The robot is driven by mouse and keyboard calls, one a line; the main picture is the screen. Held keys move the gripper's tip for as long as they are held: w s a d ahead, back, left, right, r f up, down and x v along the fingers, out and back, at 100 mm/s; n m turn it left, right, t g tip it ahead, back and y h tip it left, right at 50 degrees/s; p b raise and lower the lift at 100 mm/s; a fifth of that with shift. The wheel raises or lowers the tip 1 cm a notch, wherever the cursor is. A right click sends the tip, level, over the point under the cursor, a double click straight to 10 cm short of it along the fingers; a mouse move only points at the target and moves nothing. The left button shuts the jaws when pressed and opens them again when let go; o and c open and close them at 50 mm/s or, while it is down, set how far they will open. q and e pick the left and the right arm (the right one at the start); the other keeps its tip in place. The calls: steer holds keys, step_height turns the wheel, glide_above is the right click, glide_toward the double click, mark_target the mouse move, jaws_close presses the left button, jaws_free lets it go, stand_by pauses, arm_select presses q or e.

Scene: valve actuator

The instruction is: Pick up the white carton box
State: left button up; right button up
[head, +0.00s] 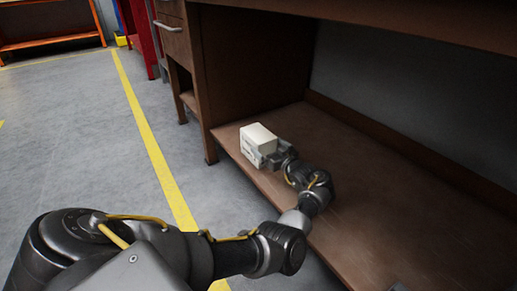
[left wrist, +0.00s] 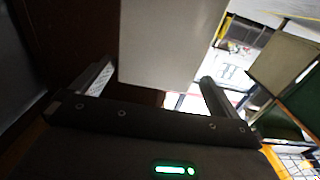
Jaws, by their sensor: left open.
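The white carton box (head: 258,137) stands on the low wooden shelf, near its front edge at the shelf's left end. My left gripper (head: 264,157) is at the near side of the box, its fingers reaching along the box's lower part. In the left wrist view the box (left wrist: 170,45) fills the upper middle, between the two open fingers of the gripper (left wrist: 157,88). A gap shows between the box and the left finger; the right finger is close to the box's edge. Whether either finger touches the box cannot be told. My right gripper is not in view.
The wooden shelf (head: 400,235) is bare to the right of the box. A wooden side panel (head: 255,65) rises behind the box, and the desk top (head: 400,22) overhangs the shelf. Open grey floor (head: 80,130) with a yellow line lies to the left.

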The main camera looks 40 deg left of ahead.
mark_target(263, 136)
arm_select(q)
steer(key=b+x, duration=0.4)
steer(key=shift+w+a+r, duration=0.15)
steer(key=shift+w+a, duration=0.15)
steer(key=shift+a+r, duration=0.1)
steer(key=shift+a, duration=0.1)
steer(key=shift+c, duration=0.4)
steer(key=shift+r, duration=0.1)
steer(key=c, duration=1.2)
steer(key=shift+o, duration=0.2)
